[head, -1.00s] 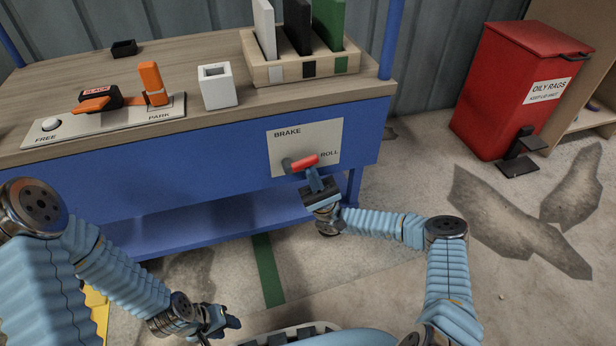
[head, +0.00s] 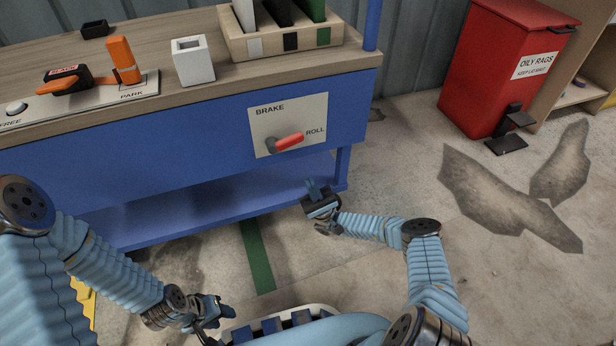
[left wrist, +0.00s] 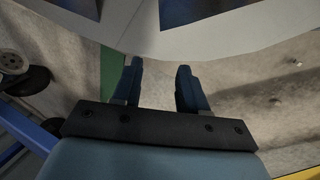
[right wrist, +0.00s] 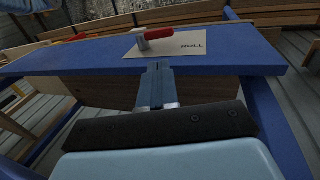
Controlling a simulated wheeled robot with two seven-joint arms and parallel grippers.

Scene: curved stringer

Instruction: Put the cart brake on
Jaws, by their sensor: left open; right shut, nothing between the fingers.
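The brake panel (head: 262,113) is a pale plate on the cart's blue front, marked BRAKE at upper left and ROLL at right. Its red-handled lever (head: 289,142) points right and slightly up, toward the ROLL side. The lever also shows in the right wrist view (right wrist: 158,36), ahead of the fingertips. My right gripper (head: 313,188) is shut and empty, below and to the right of the lever, apart from it. My left gripper (head: 219,309) is open and empty, low near my base; its two parted fingers show in the left wrist view (left wrist: 160,85).
The wooden cart top carries a FREE/PARK plate (head: 60,108) with an orange clamp, a white block (head: 192,62) and a slotted wooden holder (head: 235,43). A red OILY RAGS bin (head: 490,75) stands at right.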

